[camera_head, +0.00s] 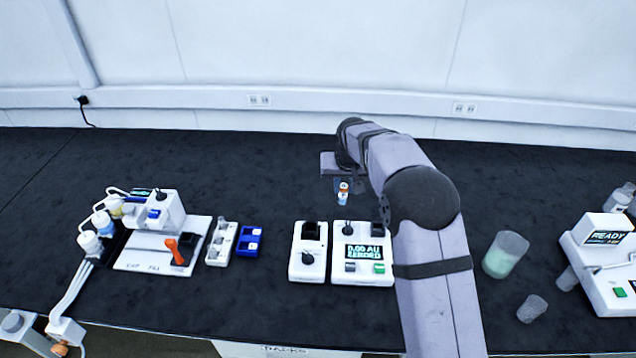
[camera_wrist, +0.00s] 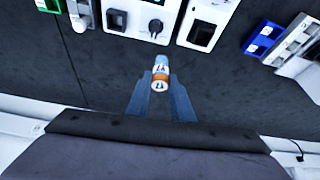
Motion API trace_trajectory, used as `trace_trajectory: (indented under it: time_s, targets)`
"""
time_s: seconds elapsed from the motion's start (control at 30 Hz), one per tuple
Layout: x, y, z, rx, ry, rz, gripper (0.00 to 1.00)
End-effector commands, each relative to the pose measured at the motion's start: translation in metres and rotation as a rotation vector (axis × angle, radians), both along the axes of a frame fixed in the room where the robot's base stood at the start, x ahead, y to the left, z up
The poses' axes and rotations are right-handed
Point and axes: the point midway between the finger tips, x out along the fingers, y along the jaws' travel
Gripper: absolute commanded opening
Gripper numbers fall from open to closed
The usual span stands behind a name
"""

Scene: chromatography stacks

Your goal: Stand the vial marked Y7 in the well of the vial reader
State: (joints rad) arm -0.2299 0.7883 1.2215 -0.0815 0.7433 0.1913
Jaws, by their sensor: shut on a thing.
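My gripper (camera_head: 343,186) is shut on a small vial (camera_head: 344,193) with a white body and an orange band. In the wrist view the vial (camera_wrist: 160,66) sits between the two fingertips (camera_wrist: 160,84), and its mark looks like Y7 but is too small to read surely. A white instrument with a lit AU display, apparently the vial reader (camera_head: 346,278), stands on the bench in front of the gripper. It also shows at the top of the wrist view (camera_wrist: 140,31). The vial is held beyond the reader, apart from it. My arm hides part of the reader's right side.
A white box with a knob (camera_head: 308,262) stands just left of the reader. A beaker (camera_head: 505,254) stands right. The dark bench behind is mostly clear.

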Motion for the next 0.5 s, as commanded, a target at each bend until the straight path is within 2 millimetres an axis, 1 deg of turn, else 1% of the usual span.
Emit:
trace_trajectory:
  time_s: [0.03,0.1,0.2,0.27,0.3,0.33,0.4,0.43,0.5]
  targets:
    - [-0.003,-0.024,0.006,-0.002,0.008,-0.036,0.0]
    - [-0.008,-0.051,0.002,-0.002,0.007,-0.074,0.0]
    - [-0.016,-0.082,-0.01,-0.003,0.008,-0.115,0.0]
    - [-0.02,-0.098,-0.016,-0.002,0.006,-0.136,0.0]
    - [-0.023,-0.105,-0.023,-0.002,0.008,-0.148,0.0]
    - [-0.024,-0.111,-0.027,-0.003,0.007,-0.157,0.0]
    - [-0.028,-0.117,-0.041,-0.002,0.007,-0.171,0.0]
    - [-0.028,-0.116,-0.05,-0.003,0.006,-0.174,0.0]
    - [-0.021,-0.115,-0.054,-0.003,0.0,-0.192,0.0]
